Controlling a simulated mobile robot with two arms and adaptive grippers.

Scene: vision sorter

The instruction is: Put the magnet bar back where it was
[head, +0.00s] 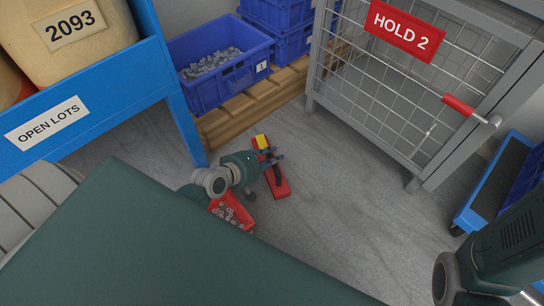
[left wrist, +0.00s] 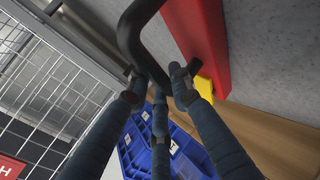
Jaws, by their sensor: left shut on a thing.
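The magnet bar (head: 279,184) is a long red bar with a yellow end and a black handle. My left gripper (head: 277,160) is shut on its black handle, left of the cage. In the left wrist view the black handle (left wrist: 133,35) passes between the fingers of my left gripper (left wrist: 158,84), with the red bar (left wrist: 203,40) beside it. I cannot tell how far the bar is above the floor. The gripper and arm hide part of the bar in the head view. My right gripper is not in view; only part of its arm shows at lower right.
A red tray (head: 244,222) of small metal parts is partly hidden beside my left arm. A blue bin (head: 218,83) of grey parts stands on a wooden pallet (head: 232,122). The HOLD 2 cage (head: 375,115) and blue OPEN LOTS rack (head: 100,110) flank clear floor (head: 345,215).

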